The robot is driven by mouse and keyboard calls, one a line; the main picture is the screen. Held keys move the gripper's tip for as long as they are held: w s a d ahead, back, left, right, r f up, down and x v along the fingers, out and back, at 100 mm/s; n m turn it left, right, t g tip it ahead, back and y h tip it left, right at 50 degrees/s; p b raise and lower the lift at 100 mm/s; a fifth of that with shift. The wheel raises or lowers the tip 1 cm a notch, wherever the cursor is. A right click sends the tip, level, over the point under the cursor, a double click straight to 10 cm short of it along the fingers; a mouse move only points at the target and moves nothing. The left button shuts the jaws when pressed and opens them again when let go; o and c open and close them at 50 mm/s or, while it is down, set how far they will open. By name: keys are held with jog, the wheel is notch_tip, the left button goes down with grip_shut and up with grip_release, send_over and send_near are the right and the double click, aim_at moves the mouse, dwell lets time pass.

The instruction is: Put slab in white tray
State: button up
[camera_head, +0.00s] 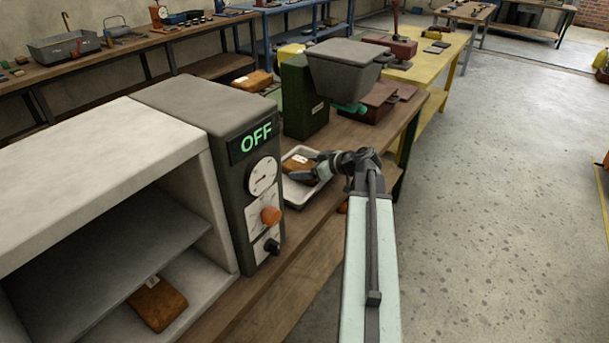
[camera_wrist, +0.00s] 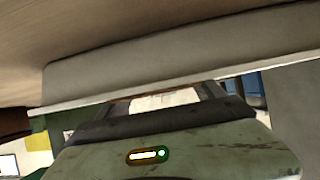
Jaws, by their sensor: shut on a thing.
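The white tray (camera_head: 295,192) sits on the wooden bench just right of the grey control box in the head view. A brown slab (camera_head: 298,163) with a white label is at the tray, within its outline. My gripper (camera_head: 306,172) reaches in from the right, low over the tray, and is shut on this slab. I cannot tell whether the slab rests on the tray floor or hangs just above it. In the wrist view a pale patch (camera_wrist: 165,98), likely the slab's label, shows between the dark fingers; the rest of the slab is hidden.
The control box (camera_head: 215,130) reads OFF and stands beside an open white chamber with another brown slab (camera_head: 157,303) inside. A green machine with a grey hopper (camera_head: 344,68) stands behind the tray. Another orange-brown slab (camera_head: 252,80) lies farther back.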

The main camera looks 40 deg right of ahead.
jog(key=o, duration=1.9)
jog(key=shift+f, duration=0.15)
jog(key=shift+r+p, duration=0.25)
jog(key=shift+p, duration=0.1)
jog(key=p+v, duration=0.5)
jog(key=v, duration=0.6)
jog(key=shift+s+r, duration=0.1)
jog(key=shift+s, duration=0.15)
jog(key=shift+s+d, duration=0.1)
jog(key=shift+s, duration=0.15)
